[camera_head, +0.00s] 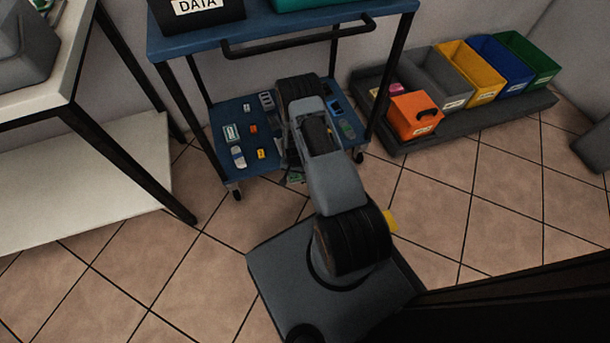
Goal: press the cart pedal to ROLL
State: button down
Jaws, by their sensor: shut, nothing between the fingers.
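The blue cart (262,44) stands ahead of me on casters, with black posts and a blue lower shelf (216,124). A small green piece (297,176) shows at the middle of the lower shelf's front edge, beside my arm. It may be part of the pedal, but I cannot read any marking or tell its position. My arm reaches over the lower shelf and hides most of this area. My gripper (287,181) is partly hidden by the arm, low at the shelf's front edge by the green piece. It is shut and empty. I cannot tell whether it touches the pedal.
Several small parts lie on the lower shelf. A black DATA box (197,11) and a teal box (310,3) sit on top. A white table (80,160) stands left. Coloured bins (468,70) and an orange bin (414,116) are on a dark platform right. Tiled floor between is clear.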

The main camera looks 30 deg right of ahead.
jog(key=shift+f+b, duration=1.4)
jog(key=shift+f, duration=0.1)
dwell(0.9)
jog(key=shift+r, duration=0.15)
jog(key=shift+r+p, duration=2.55)
jog(key=shift+r, duration=0.9)
jog(key=shift+s, duration=0.1)
